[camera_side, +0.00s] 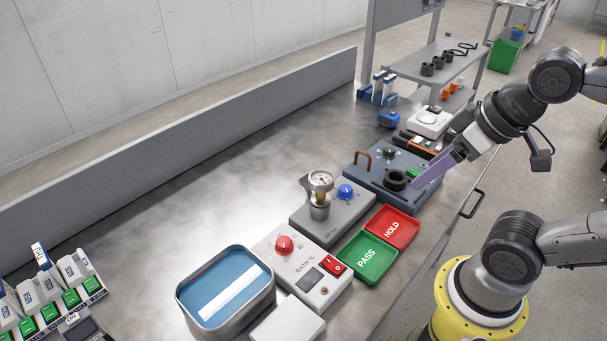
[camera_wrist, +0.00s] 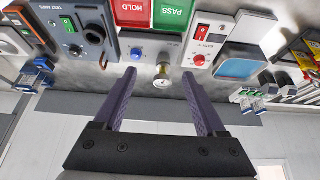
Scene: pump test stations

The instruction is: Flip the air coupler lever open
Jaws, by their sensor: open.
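The grey air box (camera_side: 325,226) stands mid-bench, with a round pressure gauge (camera_side: 320,181) on a metal fitting (camera_side: 319,208) and a blue knob (camera_side: 345,191). I cannot make out a separate coupler lever. In the wrist view, the gauge (camera_wrist: 162,82) and the blue knob (camera_wrist: 136,54) appear between and beyond the fingertips. My gripper (camera_wrist: 158,73) is open, with two purple fingers apart and nothing between them. In the side view, my gripper (camera_side: 434,170) hangs above the right end of the dark blue test box, up and right of the air box, apart from the gauge.
A dark blue test box (camera_side: 368,178) with a copper-coloured handle (camera_side: 362,158) stands behind the air box. Red HOLD (camera_side: 391,228) and green PASS (camera_side: 369,257) trays lie along the front. A bath box (camera_side: 292,260) and water basin (camera_side: 226,290) stand nearer.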

